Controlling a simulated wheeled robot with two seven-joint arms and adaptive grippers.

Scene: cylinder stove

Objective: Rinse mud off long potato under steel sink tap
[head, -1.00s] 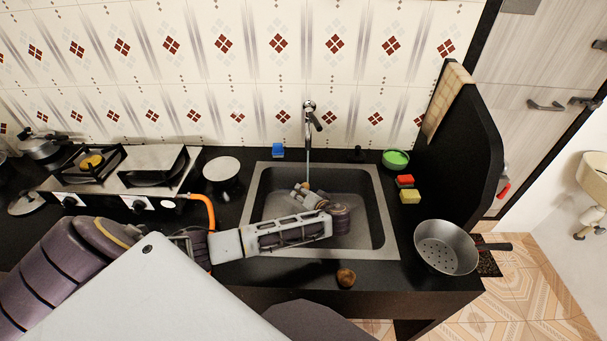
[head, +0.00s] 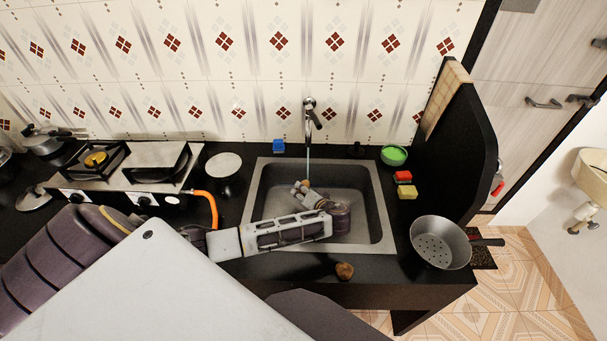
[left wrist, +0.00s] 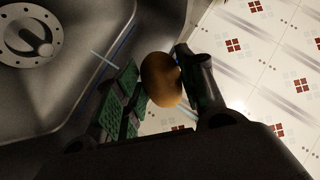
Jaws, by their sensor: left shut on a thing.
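My left gripper (head: 305,186) is inside the steel sink (head: 378,215), under the tap (head: 309,110). It is shut on an oval, orange-brown potato (left wrist: 161,80), which shows between the green finger pads in the left wrist view. In the head view the held potato is small and partly hidden by the gripper. Water (head: 308,160) runs from the tap in a thin stream that comes down close to the potato; I cannot tell if it hits it. A second brown potato (head: 344,271) lies on the counter in front of the sink. My right gripper is not in view.
A steel colander (head: 440,242) stands at the right. The stove (head: 125,170) is at the left.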

